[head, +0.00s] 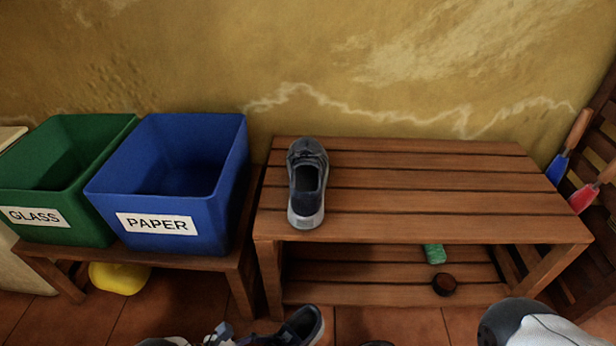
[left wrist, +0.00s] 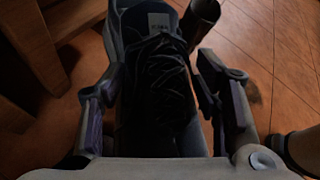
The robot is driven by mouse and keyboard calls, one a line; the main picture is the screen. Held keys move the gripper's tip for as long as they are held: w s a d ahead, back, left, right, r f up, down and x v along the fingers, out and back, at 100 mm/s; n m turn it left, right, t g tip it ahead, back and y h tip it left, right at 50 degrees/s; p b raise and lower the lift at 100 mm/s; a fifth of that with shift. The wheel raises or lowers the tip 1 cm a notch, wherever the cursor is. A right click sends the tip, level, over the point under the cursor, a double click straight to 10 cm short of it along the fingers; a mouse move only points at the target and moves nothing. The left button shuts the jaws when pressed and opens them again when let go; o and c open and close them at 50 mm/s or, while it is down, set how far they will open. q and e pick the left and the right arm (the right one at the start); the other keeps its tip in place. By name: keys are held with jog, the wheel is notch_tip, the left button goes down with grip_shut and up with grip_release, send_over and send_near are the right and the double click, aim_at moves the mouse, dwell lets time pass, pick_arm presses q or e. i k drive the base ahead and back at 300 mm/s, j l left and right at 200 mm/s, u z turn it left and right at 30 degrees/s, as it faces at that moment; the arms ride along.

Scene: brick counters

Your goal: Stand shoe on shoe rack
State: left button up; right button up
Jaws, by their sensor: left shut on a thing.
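The wooden shoe rack (head: 420,203) has a slatted top and a lower shelf. One dark grey shoe (head: 306,182) with a pale heel stands upright on the left of its top, heel toward me. My left gripper (head: 245,339) is low in front of the rack, at the bottom edge of the head view. It is shut on a dark laced shoe (left wrist: 158,85), with a finger on each side in the left wrist view. That shoe's dark end also shows in the head view (head: 303,325); the rest is cut off.
A green brush (head: 435,254) and a round dark item (head: 444,285) lie on the lower shelf. A blue PAPER bin (head: 222,200) and green GLASS bin (head: 85,222) stand left of the rack. The rack top is bare right of the standing shoe. Tools lean at right.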

aim_at(380, 183)
jog(key=k, duration=1)
